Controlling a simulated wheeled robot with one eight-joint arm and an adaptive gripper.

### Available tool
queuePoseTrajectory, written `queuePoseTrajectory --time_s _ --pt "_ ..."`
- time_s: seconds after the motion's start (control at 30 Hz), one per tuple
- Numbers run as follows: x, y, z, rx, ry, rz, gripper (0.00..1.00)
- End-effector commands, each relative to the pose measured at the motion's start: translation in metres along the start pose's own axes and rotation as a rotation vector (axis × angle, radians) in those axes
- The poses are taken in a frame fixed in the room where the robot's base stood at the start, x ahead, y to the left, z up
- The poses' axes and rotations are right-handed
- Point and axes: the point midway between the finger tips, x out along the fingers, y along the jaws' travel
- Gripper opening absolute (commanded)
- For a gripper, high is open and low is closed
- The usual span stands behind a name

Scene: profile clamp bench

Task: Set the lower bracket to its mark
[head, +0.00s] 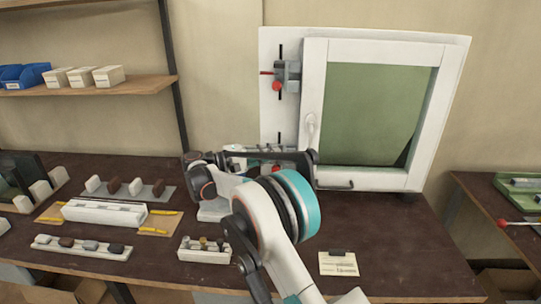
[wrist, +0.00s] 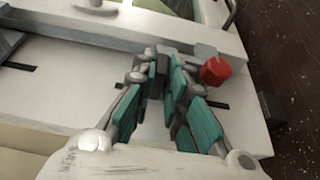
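The lower bracket (wrist: 204,50) is a grey fitting with a red knob (wrist: 215,71), on a white board beside a white-framed window. In the head view my arm hides most of the bracket; its red knob (head: 277,168) shows just above my arm. My gripper (wrist: 164,66) has teal fingers. Their tips are close together, with a narrow grey part of the bracket between them, and look shut on it. The red knob is just right of the fingertips. Dark slots (wrist: 20,67) run in the board. I cannot make out the mark.
An upper bracket (head: 288,76) with a red knob sits higher on the board (head: 268,50). The window frame (head: 314,100) is close to its right. Racks of small parts (head: 103,213) stand on the dark bench at left. A note card (head: 338,264) lies at front right.

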Motion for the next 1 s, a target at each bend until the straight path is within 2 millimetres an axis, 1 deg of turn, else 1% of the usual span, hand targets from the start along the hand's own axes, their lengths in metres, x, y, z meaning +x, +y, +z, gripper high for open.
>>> queuePoseTrajectory --time_s 0.03,0.07,0.37,0.47,0.57,0.63,0.8,1.0 --pt "0.0 0.0 0.0 0.0 0.0 0.0 0.29" --pt "0.0 0.0 0.0 0.0 0.0 0.0 0.32" --pt "0.0 0.0 0.0 0.0 0.0 0.0 0.32" --pt "-0.005 0.0 0.0 0.0 0.001 0.0 0.32" --pt "-0.017 -0.001 -0.001 0.0 0.003 0.0 0.32" --pt "-0.029 -0.001 0.0 0.0 0.002 0.0 0.32" --pt "-0.064 -0.001 -0.001 0.0 0.003 0.0 0.32" --pt "-0.1 -0.001 -0.001 0.0 0.003 0.0 0.32"
